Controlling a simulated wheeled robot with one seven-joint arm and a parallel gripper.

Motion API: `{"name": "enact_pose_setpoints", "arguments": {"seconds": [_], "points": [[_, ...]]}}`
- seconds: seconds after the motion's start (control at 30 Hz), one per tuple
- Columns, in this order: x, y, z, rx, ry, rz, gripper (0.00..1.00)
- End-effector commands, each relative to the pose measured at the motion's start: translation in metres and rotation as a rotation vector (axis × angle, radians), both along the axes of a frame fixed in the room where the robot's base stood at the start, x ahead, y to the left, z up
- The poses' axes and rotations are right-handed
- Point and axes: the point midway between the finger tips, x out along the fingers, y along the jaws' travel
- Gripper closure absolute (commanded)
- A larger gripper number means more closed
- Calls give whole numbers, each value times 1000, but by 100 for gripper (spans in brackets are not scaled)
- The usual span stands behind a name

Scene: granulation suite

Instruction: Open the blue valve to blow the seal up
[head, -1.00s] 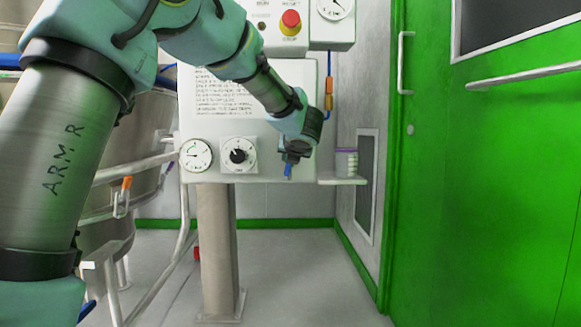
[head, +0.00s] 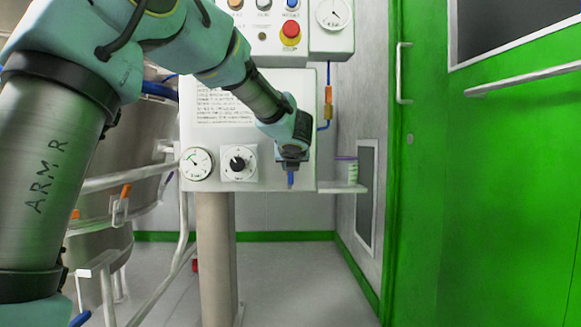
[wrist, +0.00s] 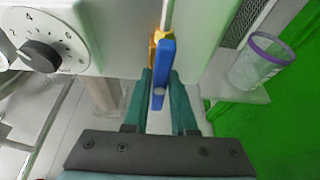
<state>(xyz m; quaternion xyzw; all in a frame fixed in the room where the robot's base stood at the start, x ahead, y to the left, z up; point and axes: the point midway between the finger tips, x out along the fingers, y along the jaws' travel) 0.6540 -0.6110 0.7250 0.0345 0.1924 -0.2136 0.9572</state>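My gripper (wrist: 162,76) is open, with one teal finger on each side of the lever. Narrow gaps seem to show beside the lever, but I cannot tell whether either finger touches it. In the head view my wrist hides the valve's upper part. A round gauge (head: 196,163) sits on the panel's lower left.
A black knob with a dial (head: 238,163) is left of the valve. A small shelf (head: 330,187) with a purple-rimmed clear cup (wrist: 262,62) is close on the right. A red stop button (head: 290,33) is above. A green door (head: 480,180) stands further right.

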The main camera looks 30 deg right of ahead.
Motion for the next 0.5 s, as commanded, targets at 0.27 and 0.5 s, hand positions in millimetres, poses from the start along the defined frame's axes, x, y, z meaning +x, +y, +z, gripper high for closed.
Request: {"name": "enact_pose_setpoints", "arguments": {"seconds": [0.27,0.5], "points": [[0,0,0,1,0,0,45],[-1,0,0,1,0,0,45]]}}
